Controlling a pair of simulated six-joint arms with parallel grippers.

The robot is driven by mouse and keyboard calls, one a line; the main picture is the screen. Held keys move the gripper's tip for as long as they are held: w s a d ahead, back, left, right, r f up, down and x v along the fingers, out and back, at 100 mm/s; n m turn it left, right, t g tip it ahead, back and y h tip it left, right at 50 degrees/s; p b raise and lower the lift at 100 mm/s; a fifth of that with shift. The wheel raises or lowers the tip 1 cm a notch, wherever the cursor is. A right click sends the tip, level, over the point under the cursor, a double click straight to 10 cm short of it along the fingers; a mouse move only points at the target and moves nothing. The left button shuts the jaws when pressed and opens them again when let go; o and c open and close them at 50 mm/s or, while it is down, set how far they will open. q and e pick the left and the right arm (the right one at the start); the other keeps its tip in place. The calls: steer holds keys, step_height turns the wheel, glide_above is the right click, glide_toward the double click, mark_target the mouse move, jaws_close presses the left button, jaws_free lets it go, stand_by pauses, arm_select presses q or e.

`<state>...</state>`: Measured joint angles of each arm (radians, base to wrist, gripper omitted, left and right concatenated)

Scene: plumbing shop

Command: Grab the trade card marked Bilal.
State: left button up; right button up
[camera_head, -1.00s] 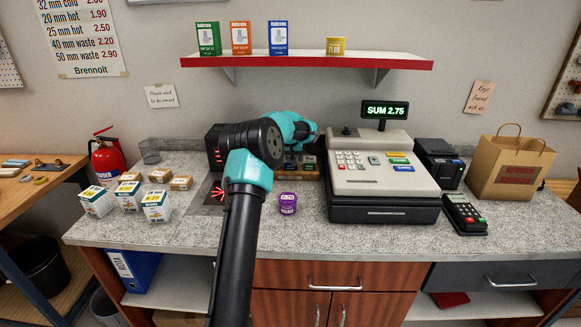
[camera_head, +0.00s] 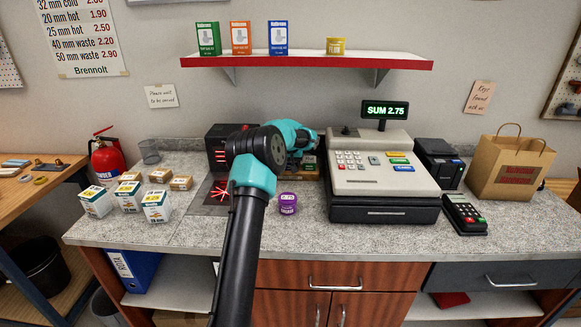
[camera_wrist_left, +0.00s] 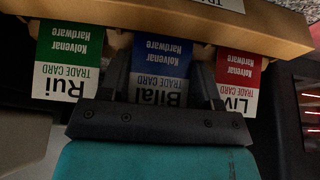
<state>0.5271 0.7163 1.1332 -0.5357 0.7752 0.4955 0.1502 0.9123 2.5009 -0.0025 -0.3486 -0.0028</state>
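The blue and white trade card marked Bilal (camera_wrist_left: 162,57) is in the middle of a row of three in the left wrist view, upside down in the picture. The green card marked Rui (camera_wrist_left: 67,55) is to its left and the red card marked Liv (camera_wrist_left: 238,75) to its right. My left gripper (camera_wrist_left: 163,75) has a dark finger on each side of the Bilal card. The fingers look apart, close to the card's edges; contact cannot be made out. In the head view, my left gripper (camera_head: 314,143) reaches over the cards and partly hides them. My right gripper is not in view.
A tan card holder (camera_wrist_left: 200,28) runs behind the cards. The cash register (camera_head: 384,175) stands close on the right, a dark box with red lights (camera_head: 217,150) on the left. A purple tin (camera_head: 288,203) stands in front. Several small boxes (camera_head: 155,206) are at the counter's left.

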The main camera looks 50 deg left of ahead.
arm_select(q)
steer(key=shift+c, duration=1.4)
steer(key=shift+r, duration=0.1)
steer(key=shift+r, duration=1.7)
steer(key=s+d+r, duration=0.1)
steer(key=s+d, duration=0.9)
steer(key=d, duration=0.2)
steer(key=shift+s+r, duration=0.2)
steer(key=shift+s, duration=0.1)
